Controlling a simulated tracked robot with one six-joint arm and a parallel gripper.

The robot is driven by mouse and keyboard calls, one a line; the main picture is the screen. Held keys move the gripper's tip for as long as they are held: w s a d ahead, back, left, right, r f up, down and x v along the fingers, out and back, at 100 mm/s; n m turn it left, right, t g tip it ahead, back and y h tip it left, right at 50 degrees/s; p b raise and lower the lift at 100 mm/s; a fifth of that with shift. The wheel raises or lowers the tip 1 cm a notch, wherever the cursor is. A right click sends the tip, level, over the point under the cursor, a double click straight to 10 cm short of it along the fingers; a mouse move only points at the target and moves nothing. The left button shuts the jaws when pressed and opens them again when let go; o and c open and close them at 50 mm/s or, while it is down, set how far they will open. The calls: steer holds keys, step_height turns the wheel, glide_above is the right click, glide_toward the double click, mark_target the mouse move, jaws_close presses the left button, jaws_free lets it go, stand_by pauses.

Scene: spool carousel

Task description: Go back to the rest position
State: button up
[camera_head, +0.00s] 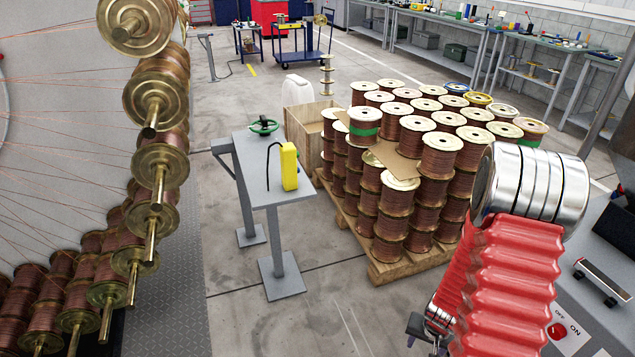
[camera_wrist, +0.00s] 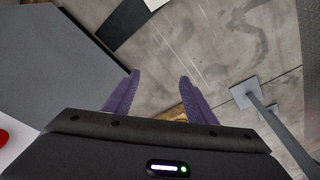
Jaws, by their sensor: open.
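My gripper (camera_wrist: 158,82) shows in the wrist view with its two purple fingers spread apart. Nothing is between the fingers; bare concrete floor lies beyond them. In the head view my arm, with its red ribbed sleeve and silver rings, is folded at the lower right, close to my own body. The fingers cannot be made out in the head view.
A pallet (camera_head: 388,270) stacked with copper wire spools (camera_head: 440,155) stands ahead, left of my arm. A grey stand (camera_head: 262,180) holds a yellow device (camera_head: 289,166). A spool carousel (camera_head: 155,130) fills the left side. Floor (camera_head: 330,310) in front is clear.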

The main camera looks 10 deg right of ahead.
steer(key=s+a+r+n+t, duration=0.1)
steer(key=s+a+r+n, duration=0.1)
steer(key=a+r, duration=0.5)
steer(key=s+a+r+n+t, duration=0.1)
steer(key=s+a+r+n, duration=0.2)
steer(key=a+r, duration=0.5)
steer(key=s+a+r+n+t+y, duration=0.1)
steer(key=a+r, duration=0.6)
steer(key=r, duration=1.9)
steer(key=shift+s+a+r+n+t, duration=0.2)
steer(key=shift+s+n+t, duration=0.2)
steer(key=shift+s+n, duration=0.35)
steer(key=shift+w, duration=0.1)
